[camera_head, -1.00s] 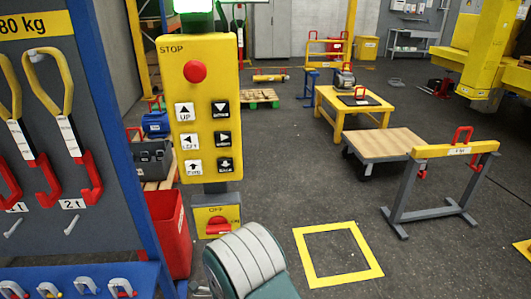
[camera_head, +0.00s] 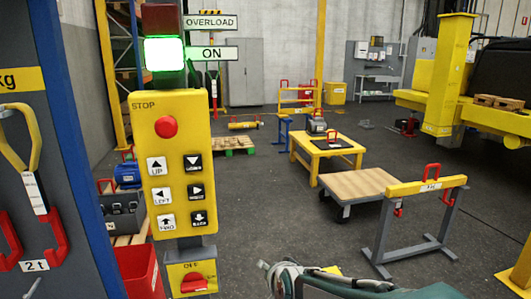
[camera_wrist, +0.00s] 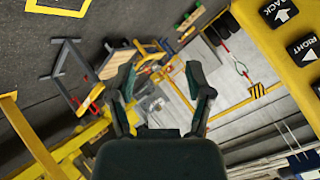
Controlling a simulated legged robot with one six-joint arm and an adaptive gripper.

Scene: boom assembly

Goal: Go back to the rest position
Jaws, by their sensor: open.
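My gripper (camera_wrist: 160,72) is open in the wrist view, with its two dark green fingers spread apart and nothing between them. In the head view my gripper (camera_head: 282,273) shows at the bottom edge, just right of and below the yellow control panel, partly cut off by the frame. The yellow control panel (camera_head: 150,220) has a red stop button (camera_head: 166,127) and several black and white arrow buttons. A red rotary switch (camera_head: 194,283) sits below it. The green light (camera_head: 165,53) above is lit beside an ON sign. My gripper appears clear of the panel.
A blue post (camera_head: 62,130) and a rack with hanging slings stand at left. A red bin (camera_head: 130,275) is beside the panel. A wooden-topped cart (camera_head: 355,184), a yellow table (camera_head: 300,152) and a grey-and-yellow stand (camera_head: 383,240) are at right. Open floor lies between.

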